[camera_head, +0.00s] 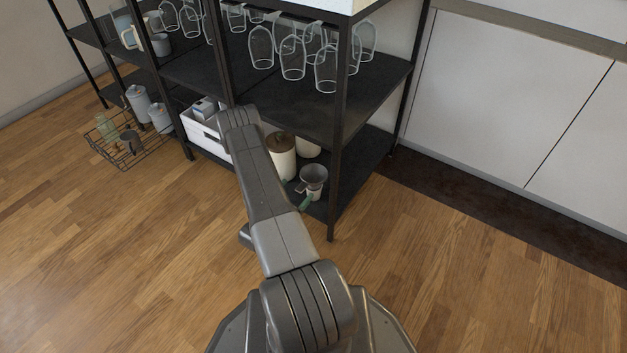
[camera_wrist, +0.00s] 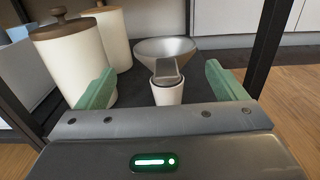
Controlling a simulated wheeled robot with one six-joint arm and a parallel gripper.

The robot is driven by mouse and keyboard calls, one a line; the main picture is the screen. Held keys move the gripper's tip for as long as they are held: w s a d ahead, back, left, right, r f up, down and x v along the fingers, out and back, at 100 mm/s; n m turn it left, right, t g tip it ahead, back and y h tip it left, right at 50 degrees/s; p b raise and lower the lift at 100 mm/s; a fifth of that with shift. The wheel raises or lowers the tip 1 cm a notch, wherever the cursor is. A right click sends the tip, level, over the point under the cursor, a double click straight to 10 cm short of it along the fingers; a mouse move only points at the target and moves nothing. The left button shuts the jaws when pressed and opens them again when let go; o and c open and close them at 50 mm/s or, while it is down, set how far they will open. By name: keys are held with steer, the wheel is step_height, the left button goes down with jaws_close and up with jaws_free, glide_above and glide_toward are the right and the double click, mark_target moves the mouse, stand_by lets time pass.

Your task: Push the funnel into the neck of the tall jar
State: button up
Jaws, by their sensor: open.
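The grey metal funnel (camera_wrist: 150,48) sits low in the shelving unit, wide mouth up, with a flat grey tab on its near side. A white jar (camera_wrist: 168,95) shows below the tab, with a dark rim at its mouth. The tab and bowl hide the funnel's spout, so I cannot tell how far it sits in the neck. The funnel also shows in the head view (camera_head: 314,173). My gripper (camera_wrist: 160,71) is open and empty, its green fingers apart on either side of the funnel and jar. In the head view my arm hides most of it.
Cream canisters (camera_wrist: 72,62) stand close left of my left finger, one with a wooden lid. A black shelf post (camera_wrist: 268,45) rises at right. Glasses (camera_head: 292,58) hang above. A white box (camera_head: 205,130) and wire basket (camera_head: 118,150) are left. The floor in front is clear.

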mark_target(306, 183)
steer(key=x, duration=0.1)
steer(key=b+x, duration=0.2)
steer(key=x, duration=0.1)
steer(key=shift+s+d+f, duration=0.1)
steer(key=shift+d+f, duration=0.15)
steer(key=shift+d, duration=0.1)
steer(key=shift+w+d, duration=0.2)
steer(key=shift+w, duration=0.1)
steer(key=shift+r, duration=0.1)
jaws_close()
